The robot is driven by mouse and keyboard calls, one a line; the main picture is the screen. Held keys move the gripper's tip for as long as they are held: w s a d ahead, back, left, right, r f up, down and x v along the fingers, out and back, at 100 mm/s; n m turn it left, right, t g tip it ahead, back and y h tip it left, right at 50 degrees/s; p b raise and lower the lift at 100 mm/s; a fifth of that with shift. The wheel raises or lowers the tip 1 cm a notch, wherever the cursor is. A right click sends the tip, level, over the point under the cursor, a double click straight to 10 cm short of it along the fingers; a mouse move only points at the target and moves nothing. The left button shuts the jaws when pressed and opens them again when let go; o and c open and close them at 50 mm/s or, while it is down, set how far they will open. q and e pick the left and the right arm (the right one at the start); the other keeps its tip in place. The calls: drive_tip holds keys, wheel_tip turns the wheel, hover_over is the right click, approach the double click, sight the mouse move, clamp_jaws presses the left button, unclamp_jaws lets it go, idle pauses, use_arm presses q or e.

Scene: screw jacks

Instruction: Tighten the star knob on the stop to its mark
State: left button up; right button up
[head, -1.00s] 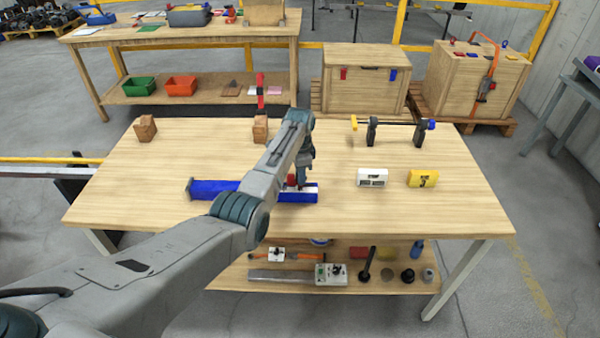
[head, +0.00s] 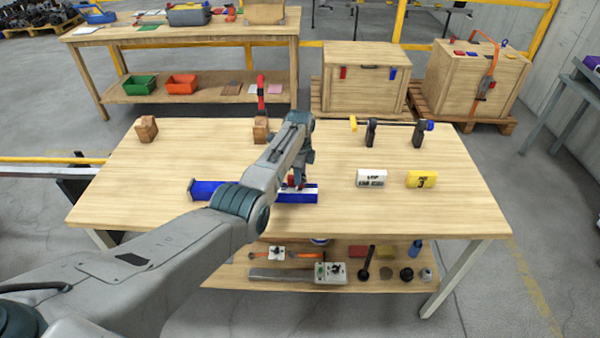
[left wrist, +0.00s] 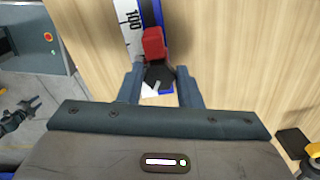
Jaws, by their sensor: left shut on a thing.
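The blue rail (head: 207,190) lies on the table, partly hidden by my left arm. In the left wrist view its white scale (left wrist: 132,22) reads 100. The red stop (left wrist: 154,43) sits on the rail, and a bit of it shows in the head view (head: 291,181). My left gripper (head: 299,186) points down at the rail beside the stop. In the left wrist view its fingers (left wrist: 160,90) stand either side of the dark star knob (left wrist: 159,76) and are shut on it. A small white shape shows at the knob; I cannot tell whether it is the mark. My right gripper is out of view.
A white block (head: 371,178) and a yellow block (head: 421,179) stand right of the rail. A bar on black stands (head: 371,133) and two wooden blocks (head: 146,128) are at the back. The table's front right is clear. Tools lie on the shelf below.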

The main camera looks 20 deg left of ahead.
use_arm(q)
drive_tip(key=shift+w+r, duration=0.1)
idle(0.4)
drive_tip(key=o, duration=1)
drive_tip(key=shift+c, duration=0.2)
wheel_tip(320, 180, up, 11)
drive_tip(key=b, duration=0.2)
